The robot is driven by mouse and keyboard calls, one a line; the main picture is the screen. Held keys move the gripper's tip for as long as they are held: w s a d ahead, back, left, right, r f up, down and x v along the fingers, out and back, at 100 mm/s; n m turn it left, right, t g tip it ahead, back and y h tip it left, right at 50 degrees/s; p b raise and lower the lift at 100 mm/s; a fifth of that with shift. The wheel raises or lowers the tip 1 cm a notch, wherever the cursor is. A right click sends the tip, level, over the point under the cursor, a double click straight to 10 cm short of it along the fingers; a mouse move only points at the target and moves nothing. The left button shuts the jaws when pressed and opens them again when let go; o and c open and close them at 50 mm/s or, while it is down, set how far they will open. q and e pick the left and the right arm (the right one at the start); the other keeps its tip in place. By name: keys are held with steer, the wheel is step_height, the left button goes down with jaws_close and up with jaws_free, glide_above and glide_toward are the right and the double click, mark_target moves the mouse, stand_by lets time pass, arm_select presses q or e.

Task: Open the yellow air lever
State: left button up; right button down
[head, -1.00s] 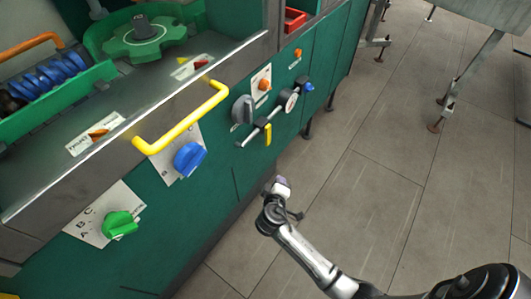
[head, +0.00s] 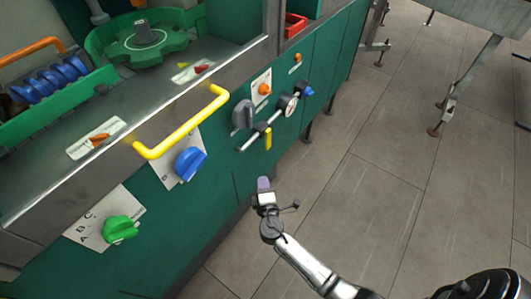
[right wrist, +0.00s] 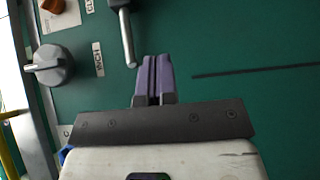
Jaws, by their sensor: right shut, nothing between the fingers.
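The yellow air lever (head: 268,138) is a small yellow handle hanging down from a thin grey pipe (head: 256,136) on the green machine front. My right gripper (head: 263,184) is below the lever in the head view, apart from it. In the right wrist view its purple fingers (right wrist: 153,80) are together with nothing between them, close in front of the green panel. A grey rod (right wrist: 128,42) shows just beyond the fingertips, to the left. I cannot make out the yellow lever in the right wrist view. My left gripper is not in view.
A yellow handrail (head: 183,124) juts out to the left, above a larger blue knob (head: 190,163).

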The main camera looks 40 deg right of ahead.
mark_target(268, 139)
steer(key=shift+w, duration=0.1)
steer(key=s+d+b+x, duration=0.1)
steer(key=d+b+x, duration=0.1)
steer(key=x, duration=1)
steer(key=shift+w+d, duration=0.15)
steer(key=shift+d, duration=0.25)
steer(key=shift+f, duration=0.1)
